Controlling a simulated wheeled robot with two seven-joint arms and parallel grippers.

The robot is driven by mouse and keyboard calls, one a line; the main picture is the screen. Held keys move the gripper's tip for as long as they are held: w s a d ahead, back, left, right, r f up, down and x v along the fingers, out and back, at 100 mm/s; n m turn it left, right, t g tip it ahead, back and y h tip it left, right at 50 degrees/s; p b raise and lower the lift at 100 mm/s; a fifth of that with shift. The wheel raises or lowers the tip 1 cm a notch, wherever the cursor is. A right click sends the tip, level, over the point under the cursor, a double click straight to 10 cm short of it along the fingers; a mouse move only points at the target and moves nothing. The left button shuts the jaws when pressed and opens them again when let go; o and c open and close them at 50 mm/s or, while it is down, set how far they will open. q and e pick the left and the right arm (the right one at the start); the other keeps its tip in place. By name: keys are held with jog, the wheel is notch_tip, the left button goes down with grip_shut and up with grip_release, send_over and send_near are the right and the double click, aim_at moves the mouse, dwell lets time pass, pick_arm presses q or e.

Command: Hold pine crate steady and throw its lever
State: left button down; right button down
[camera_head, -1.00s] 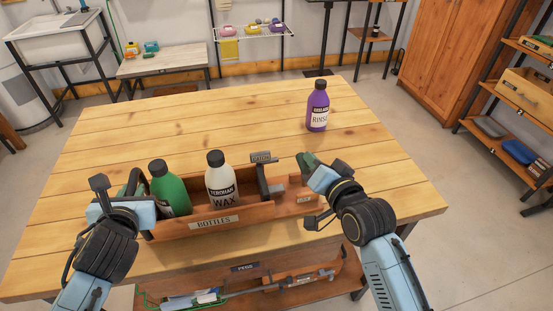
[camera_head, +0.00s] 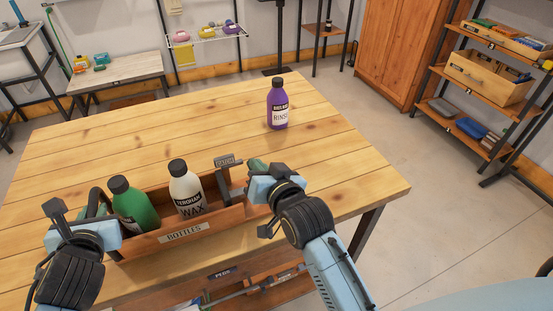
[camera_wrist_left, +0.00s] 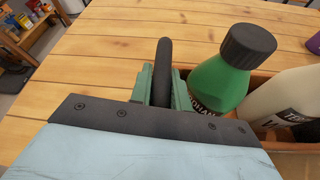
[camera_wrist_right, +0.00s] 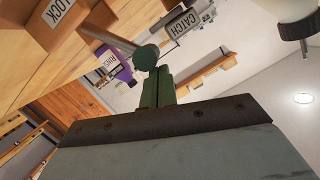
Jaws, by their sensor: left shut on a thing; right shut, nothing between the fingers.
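The pine crate (camera_head: 160,246), labelled BOTTLES, sits on the table and holds a green bottle (camera_head: 134,208) and a white WAX bottle (camera_head: 186,192). My left gripper (camera_head: 100,210) is shut on the black handle (camera_wrist_left: 163,60) at the crate's left end. My right gripper (camera_head: 257,168) is at the crate's right end, shut and empty. In the right wrist view, the lever (camera_wrist_right: 118,42), a grey rod with a round green knob, shows just beyond the fingertips. Whether they touch is unclear.
A purple RINSE bottle (camera_head: 278,106) stands alone on the wooden table (camera_head: 190,120), beyond the crate. The tabletop between them is clear. A lower shelf under the table's front carries tools. Shelving (camera_head: 486,90) stands at the right.

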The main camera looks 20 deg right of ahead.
pick_arm(q)
jog(key=shift+s+d+f, duration=0.15)
jog(key=shift+f, duration=0.15)
pick_arm(e)
jog(key=shift+d+r, duration=0.15)
jog(key=shift+r, duration=0.15)
jog(key=s+d+r, duration=0.1)
jog(key=s+r, duration=0.4)
jog(key=s, duration=0.4)
jog(key=shift+s+d+r, duration=0.2)
jog(key=shift+s+d, duration=0.15)
jog(key=shift+s, duration=0.05)
pick_arm(q)
jog(key=c, duration=1.6)
grip_release()
jog(key=o, duration=0.3)
jog(key=shift+r, duration=0.15)
jog(key=shift+o, duration=0.2)
